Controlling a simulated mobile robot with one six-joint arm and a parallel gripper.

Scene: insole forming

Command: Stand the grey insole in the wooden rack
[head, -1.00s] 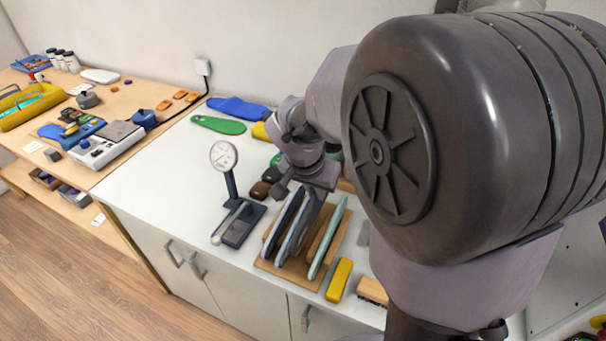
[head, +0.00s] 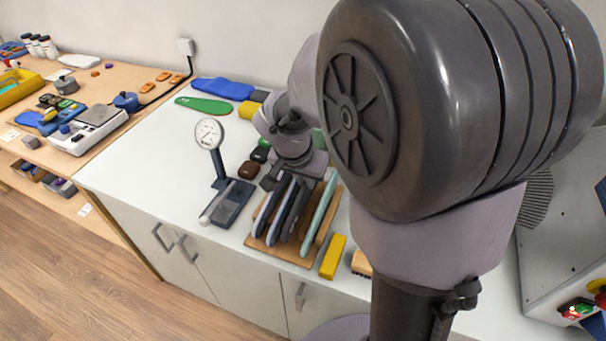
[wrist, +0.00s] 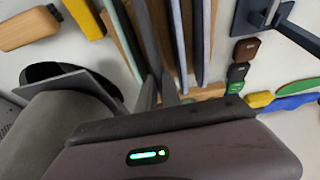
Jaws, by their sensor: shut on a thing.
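The wooden rack (head: 254,243) stands on the white counter with several thin insoles upright in it. Two dark insoles with pale blue edges stand on its left (head: 268,207), and a pale teal insole (head: 321,211) stands on its right. My gripper (wrist: 158,92) is just above the rack, pointing down, its fingers shut on the grey insole (wrist: 149,40). The grey insole is upright, between the teal insole and the dark ones in the wrist view. Its lower edge is hidden, so I cannot tell whether it rests in a slot.
A dial gauge (head: 209,134) on a dark stand is left of the rack. A yellow block (head: 333,257) lies to its right. Green (head: 206,105) and blue (head: 224,88) insoles lie at the back. A machine with coloured buttons (head: 563,250) is at far right.

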